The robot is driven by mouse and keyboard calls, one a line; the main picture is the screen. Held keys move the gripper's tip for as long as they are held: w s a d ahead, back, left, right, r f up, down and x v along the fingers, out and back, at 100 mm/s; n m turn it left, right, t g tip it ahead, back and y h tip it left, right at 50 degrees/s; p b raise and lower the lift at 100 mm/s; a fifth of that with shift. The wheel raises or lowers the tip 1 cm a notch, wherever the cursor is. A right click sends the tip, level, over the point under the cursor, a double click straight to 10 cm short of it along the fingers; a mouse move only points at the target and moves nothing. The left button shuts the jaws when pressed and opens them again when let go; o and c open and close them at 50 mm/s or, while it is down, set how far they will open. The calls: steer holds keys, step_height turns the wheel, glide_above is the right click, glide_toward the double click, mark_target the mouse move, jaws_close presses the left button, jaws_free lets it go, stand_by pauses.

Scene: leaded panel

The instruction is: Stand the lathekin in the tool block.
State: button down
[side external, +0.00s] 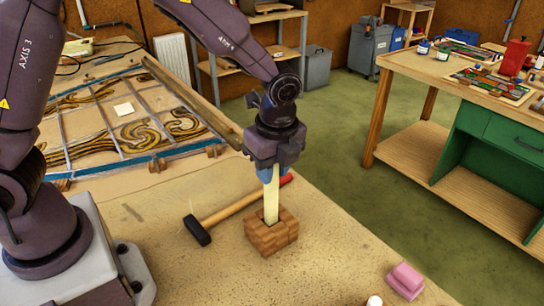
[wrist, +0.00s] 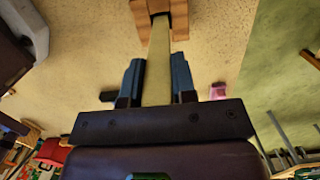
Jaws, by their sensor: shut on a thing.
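The lathekin (side external: 271,195) is a pale, flat cream stick, upright under my gripper. It also shows in the wrist view (wrist: 158,65). My gripper (side external: 268,172) is shut on its upper part, with blue fingers on either side of it, seen in the wrist view (wrist: 156,82). The tool block (side external: 273,240) is a brown, brick-patterned wooden block on the bench, directly below my gripper. The lathekin's lower end reaches into the dark opening in the block's top. How deep it sits is hidden. The block also shows at the top of the wrist view (wrist: 179,14).
A hammer (side external: 235,207) with a black head and red-ended handle lies just behind and left of the block. A pink block (side external: 405,281) lies at the front right. The leaded panel (side external: 125,118) lies at the back left. The bench front is mostly clear.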

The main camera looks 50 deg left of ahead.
steer(key=shift+f, duration=0.25)
steer(key=c, duration=0.8)
jaws_free()
steer(key=shift+c, duration=0.2)
